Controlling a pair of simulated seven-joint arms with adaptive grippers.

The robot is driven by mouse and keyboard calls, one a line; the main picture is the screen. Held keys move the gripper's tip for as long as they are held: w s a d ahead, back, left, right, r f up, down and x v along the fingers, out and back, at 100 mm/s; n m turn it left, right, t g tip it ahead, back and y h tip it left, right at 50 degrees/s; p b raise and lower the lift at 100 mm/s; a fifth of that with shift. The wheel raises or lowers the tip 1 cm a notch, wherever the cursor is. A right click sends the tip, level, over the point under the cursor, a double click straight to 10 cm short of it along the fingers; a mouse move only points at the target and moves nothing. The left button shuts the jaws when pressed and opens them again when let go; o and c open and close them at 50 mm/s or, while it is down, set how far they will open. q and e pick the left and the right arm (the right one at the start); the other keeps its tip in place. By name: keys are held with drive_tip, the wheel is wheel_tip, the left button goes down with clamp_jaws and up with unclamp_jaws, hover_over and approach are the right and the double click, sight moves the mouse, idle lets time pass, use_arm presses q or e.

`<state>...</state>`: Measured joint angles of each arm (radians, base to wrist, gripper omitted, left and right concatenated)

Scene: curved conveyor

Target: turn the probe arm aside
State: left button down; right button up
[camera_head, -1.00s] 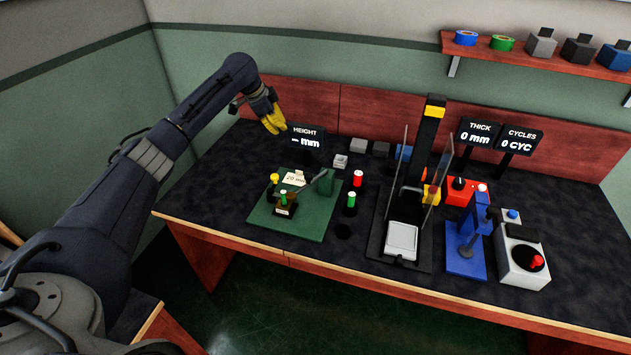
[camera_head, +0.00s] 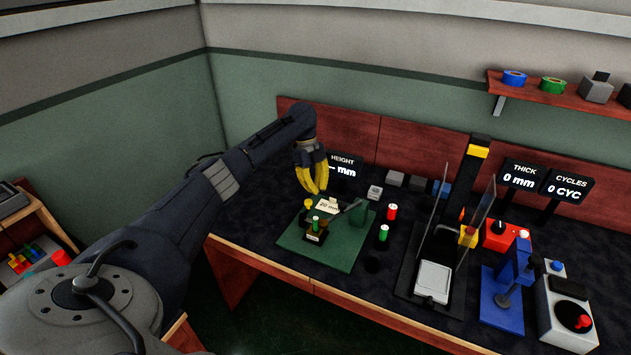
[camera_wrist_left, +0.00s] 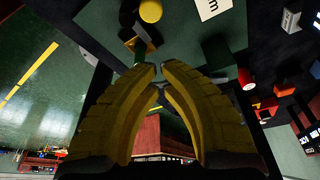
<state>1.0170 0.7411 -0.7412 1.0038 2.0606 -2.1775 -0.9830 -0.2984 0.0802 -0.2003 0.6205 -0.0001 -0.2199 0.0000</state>
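The probe arm (camera_head: 340,216) is a thin dark bar on the green height gauge. It slants from the green post (camera_head: 358,214) down to the left, toward a small dark block with a green-topped knob (camera_head: 316,222). The gauge stands on a green base plate (camera_head: 338,256). My left gripper (camera_head: 313,188) has yellow fingers pointing down, above the rear left of the plate, apart from the probe arm. In the left wrist view its fingertips (camera_wrist_left: 158,70) have a narrow gap with nothing held; the probe arm is hard to make out there. My right gripper is out of view.
A "20 mm" card (camera_head: 327,205) and a yellow knob (camera_head: 308,203) are on the plate. The HEIGHT display (camera_head: 343,170) stands behind. Red (camera_head: 392,211) and green (camera_head: 383,232) cylinders stand to the right, before a black press-like stand (camera_head: 476,180).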

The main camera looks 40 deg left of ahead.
sight(342, 209)
use_arm(q)
drive_tip(key=s+d+f, duration=0.1)
drive_tip(key=d+f, duration=0.4)
drive_tip(key=shift+s+f, duration=0.2)
drive_tip(key=shift+f, duration=0.05)
drive_tip(key=shift+d, duration=0.1)
idle(0.3)
